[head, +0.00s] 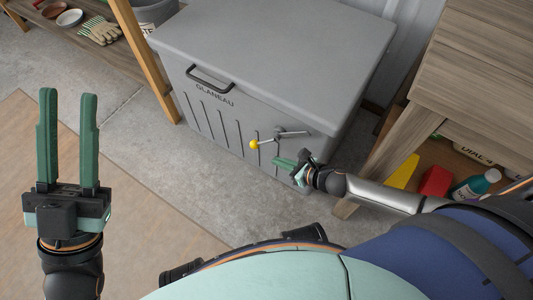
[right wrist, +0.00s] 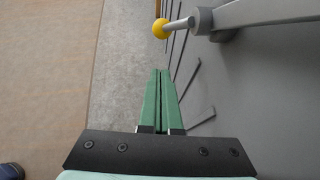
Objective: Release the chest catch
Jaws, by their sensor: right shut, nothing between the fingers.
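The grey chest (head: 270,40) stands on the floor with its lid down and a dark handle (head: 208,80) on the front. The catch (head: 280,137) is on the chest's front, a grey lever ending in a yellow ball knob (head: 254,144). In the right wrist view the knob (right wrist: 160,28) and catch pivot (right wrist: 203,22) show at the top, beyond my fingertips. My right gripper (head: 276,161) is shut and empty, just below the catch and apart from the knob; its fingers also show in the right wrist view (right wrist: 160,75). My left gripper (head: 68,95) is open and empty, raised at the left.
A wooden workbench (head: 480,60) stands right of the chest, with a red item (head: 435,182), a yellow item (head: 402,172) and a teal bottle (head: 476,186) on its lower shelf. A wooden shelf with gloves (head: 100,31) is at upper left. The floor before the chest is clear.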

